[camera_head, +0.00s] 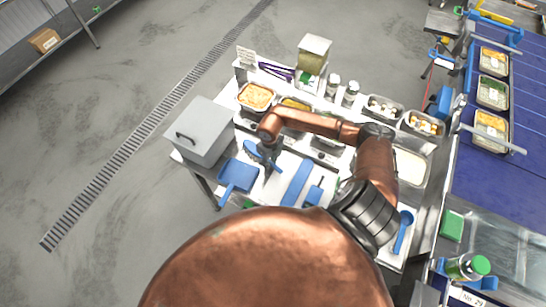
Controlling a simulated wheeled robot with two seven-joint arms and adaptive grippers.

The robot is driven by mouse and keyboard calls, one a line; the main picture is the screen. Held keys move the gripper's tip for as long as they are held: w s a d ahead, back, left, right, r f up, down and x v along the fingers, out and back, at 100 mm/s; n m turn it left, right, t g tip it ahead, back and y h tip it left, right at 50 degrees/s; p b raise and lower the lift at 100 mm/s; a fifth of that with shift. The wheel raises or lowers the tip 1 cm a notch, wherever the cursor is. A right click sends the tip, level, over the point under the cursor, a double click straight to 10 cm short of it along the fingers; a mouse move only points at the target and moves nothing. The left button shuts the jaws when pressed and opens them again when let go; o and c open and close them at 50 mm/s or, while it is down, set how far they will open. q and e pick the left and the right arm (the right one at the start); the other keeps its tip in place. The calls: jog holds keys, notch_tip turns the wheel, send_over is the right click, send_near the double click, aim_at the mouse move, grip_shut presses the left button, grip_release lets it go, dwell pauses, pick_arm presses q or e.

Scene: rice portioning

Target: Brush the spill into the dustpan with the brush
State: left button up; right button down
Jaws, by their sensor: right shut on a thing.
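My right gripper (271,164) points down over the left part of the white table and is shut on the blue brush (256,152). The brush is small in the head view and partly hidden by the gripper. The blue dustpan (239,174) lies at the table's left front edge, just left of and below the brush, with its handle pointing to the front. I cannot make out the spill; it is too small or hidden. My left gripper is not in view.
A grey lidded box (203,132) stands left of the brush. A food tray (256,97) lies behind. A blue board (296,183) and a blue scraper (315,194) lie to the right. A conveyor (500,190) runs along the right side. My arm hides part of the table.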

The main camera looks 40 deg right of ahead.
jog(key=shift+s+a+r+p, duration=0.1)
jog(key=shift+s+a+p, duration=0.15)
jog(key=shift+a, duration=0.35)
jog(key=shift+s+a+f+p, duration=0.1)
jog(key=shift+s+a+p, duration=0.1)
jog(key=shift+a, duration=0.4)
jog(key=shift+s+a+r+p, duration=0.1)
jog(key=shift+s+a+p, duration=0.15)
jog(key=shift+a, duration=0.35)
jog(key=shift+w+d+r+p, duration=0.1)
jog(key=shift+d+r+p, duration=0.15)
jog(key=shift+r, duration=0.25)
jog(key=shift+w+d+r+p, duration=0.15)
jog(key=shift+r+p, duration=0.35)
jog(key=shift+r, duration=0.4)
jog(key=shift+s+d+r+p, duration=0.1)
jog(key=shift+r+p, duration=0.4)
jog(key=shift+r, duration=0.4)
